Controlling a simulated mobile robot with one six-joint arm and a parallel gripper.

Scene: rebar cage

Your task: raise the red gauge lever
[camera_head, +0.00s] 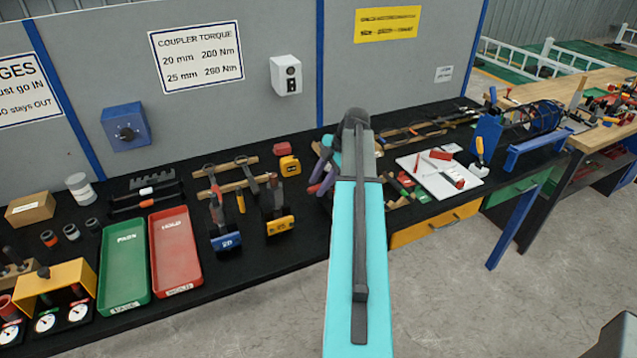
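Several round white dial gauges (45,322) stand in a row at the near left end of the black bench, under a yellow housing (58,280). A red rounded part (5,307) shows at the left picture edge above the leftmost dial. I cannot tell whether it is the red gauge lever, and I make out no other clear red lever there. My arm, turquoise with a dark strip, reaches up over the middle of the bench, well right of the gauges.
A green tray (124,268) and a red tray (175,255) lie right of the gauges. Hand tools (280,205), a white board (441,174) and a blue-framed rebar cage (537,118) follow rightward. A grey wall stands behind; the floor in front looks clear.

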